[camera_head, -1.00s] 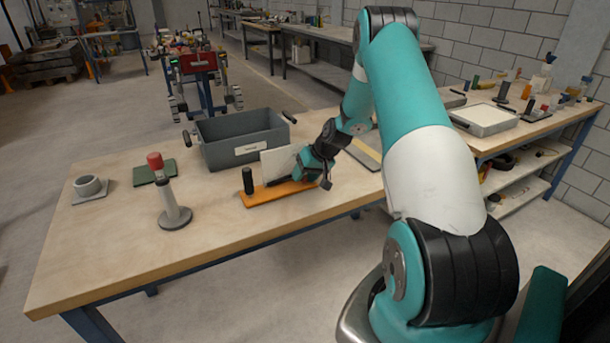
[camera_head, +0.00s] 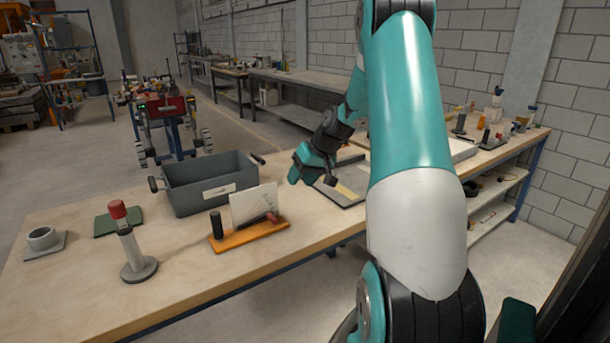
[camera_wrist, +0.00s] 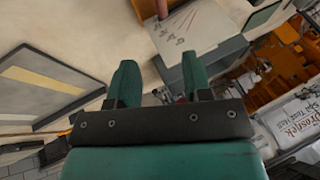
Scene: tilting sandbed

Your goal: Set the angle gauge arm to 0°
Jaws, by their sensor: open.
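The angle gauge has an orange base (camera_head: 250,236) with a black post (camera_head: 216,226) at its left end and an upright white plate (camera_head: 252,206) with faint lines. A reddish part (camera_head: 272,217), likely the gauge arm, shows low at the plate's right. Its exact angle is too small to read. In the wrist view the plate (camera_wrist: 200,28) shows several lines fanning out, with a reddish bar (camera_wrist: 160,10) at its left edge. My gripper (camera_wrist: 158,72) is open and empty. In the head view my gripper (camera_head: 302,168) is above and right of the gauge, clear of it.
A grey bin (camera_head: 212,184) stands behind the gauge. A flat grey panel (camera_head: 342,190) lies to the right. The table front is clear.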

